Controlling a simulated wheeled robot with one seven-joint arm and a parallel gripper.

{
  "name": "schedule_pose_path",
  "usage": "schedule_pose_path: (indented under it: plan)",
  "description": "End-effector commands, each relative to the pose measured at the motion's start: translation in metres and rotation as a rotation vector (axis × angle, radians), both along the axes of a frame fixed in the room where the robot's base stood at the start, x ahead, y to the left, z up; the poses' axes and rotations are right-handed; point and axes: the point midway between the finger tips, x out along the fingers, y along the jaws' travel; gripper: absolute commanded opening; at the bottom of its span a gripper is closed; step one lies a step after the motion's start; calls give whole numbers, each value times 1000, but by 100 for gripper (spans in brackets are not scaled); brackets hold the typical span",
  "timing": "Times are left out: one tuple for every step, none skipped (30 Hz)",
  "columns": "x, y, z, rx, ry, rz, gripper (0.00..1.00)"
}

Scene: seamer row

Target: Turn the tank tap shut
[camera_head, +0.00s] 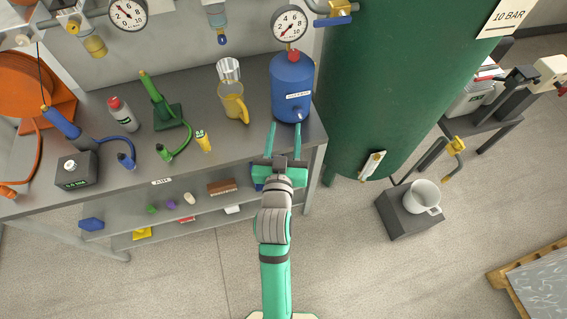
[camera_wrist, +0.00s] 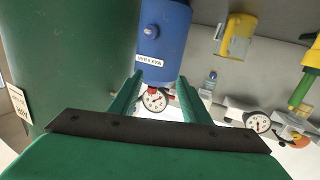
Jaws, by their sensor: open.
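The large green tank (camera_head: 400,75) stands right of the bench and fills the left of the wrist view (camera_wrist: 70,60). A brass tap with a yellow handle (camera_head: 456,148) shows at its right, above a white mug (camera_head: 423,197). Another tap with a blue lever (camera_head: 334,19) is on the pipe at the top; I cannot tell which one is the tank tap. My gripper (camera_head: 284,130) is open and empty at the bench's front edge, before the small blue tank (camera_head: 292,88). In the wrist view the fingers (camera_wrist: 160,82) are apart, with the blue tank (camera_wrist: 164,30) beyond.
The bench (camera_head: 185,85) holds a yellow mug (camera_head: 233,104), a glass, bottles and a black box (camera_head: 76,171). The white mug stands on a grey block (camera_head: 392,214) on the floor. A pallet (camera_head: 505,277) lies at the lower right. Floor between is clear.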

Motion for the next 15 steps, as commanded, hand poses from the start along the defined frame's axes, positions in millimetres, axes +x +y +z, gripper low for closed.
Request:
schedule_pose_path:
  plan:
    - [-7,0,-8,0,7,4,43]
    - [-10,0,-11,-1,10,6,43]
    - [-15,0,-15,-2,13,10,43]
    - [-18,1,-18,-1,15,12,43]
    - [-22,1,-22,-2,19,14,43]
    - [-26,1,-26,-3,22,17,43]
    - [-30,1,-29,-3,23,19,43]
    - [-34,1,-32,-2,26,21,43]
    - [-38,1,-35,-2,28,23,43]
    - [-41,1,-38,-2,30,25,43]
    - [-44,1,-40,-2,32,26,43]
    - [-48,1,-43,-2,34,28,43]
    - [-51,1,-45,-1,35,29,43]
    - [-53,1,-47,-1,36,30,43]
    - [-56,1,-49,-1,38,31,43]
